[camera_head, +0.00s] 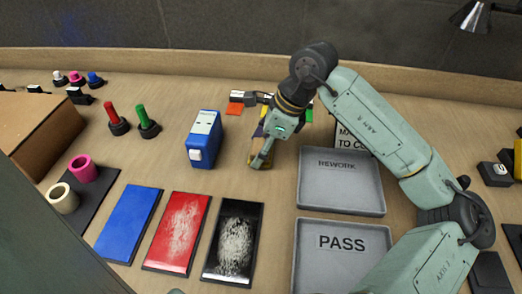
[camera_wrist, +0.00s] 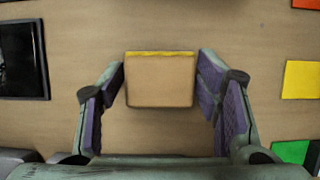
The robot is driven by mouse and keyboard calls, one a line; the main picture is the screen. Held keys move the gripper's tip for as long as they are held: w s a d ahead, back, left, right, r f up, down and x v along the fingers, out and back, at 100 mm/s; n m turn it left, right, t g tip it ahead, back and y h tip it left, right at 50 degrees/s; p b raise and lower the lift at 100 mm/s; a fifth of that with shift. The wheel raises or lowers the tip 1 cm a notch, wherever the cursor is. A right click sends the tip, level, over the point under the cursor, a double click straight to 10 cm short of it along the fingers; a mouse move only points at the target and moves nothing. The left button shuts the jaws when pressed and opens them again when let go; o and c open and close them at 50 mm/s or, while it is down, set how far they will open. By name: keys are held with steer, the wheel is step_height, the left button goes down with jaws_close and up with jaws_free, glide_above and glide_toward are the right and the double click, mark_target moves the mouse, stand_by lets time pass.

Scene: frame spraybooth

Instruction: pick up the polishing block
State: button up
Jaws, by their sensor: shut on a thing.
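The polishing block, a small tan block with a yellow edge, shows in the wrist view (camera_wrist: 160,85) between my two purple-padded fingers. My gripper (camera_wrist: 161,80) is shut on it, with a pad at each side. In the head view my gripper (camera_head: 261,159) points down at the bench left of the REWORK tray, and the block (camera_head: 265,164) is partly hidden by the fingers. I cannot tell if the block is resting on the bench or just clear of it.
The grey REWORK tray (camera_head: 340,205) and PASS tray (camera_head: 300,262) lie to the right. A blue device (camera_head: 203,148) stands to the left. Blue (camera_head: 128,225), red (camera_head: 177,255) and black (camera_head: 211,262) panels lie in front. Coloured swatches (camera_wrist: 303,80) are nearby.

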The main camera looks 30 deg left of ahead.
mark_target(256, 145)
steer(key=c, duration=0.4)
steer(key=shift+c, duration=0.2)
steer(key=shift+r+b, duration=0.4)
steer(key=shift+r, duration=0.1)
step_height(256, 145, up, 2)
steer(key=shift+b, duration=0.55)
steer(key=s+d+b, duration=0.1)
steer(key=s+d, duration=0.1)
steer(key=s, duration=0.2)
steer(key=s+d+r+b, duration=0.1)
steer(key=s+d+b, duration=0.1)
steer(key=s, duration=0.3)
steer(key=s+d+r+b, duration=0.1)
steer(key=s+d+b, duration=0.1)
steer(key=s+d, duration=0.2)
steer(key=shift+s+d, duration=0.15)
steer(key=shift+s, duration=0.2)
steer(key=o, duration=0.6)
steer(key=c, duration=0.5)
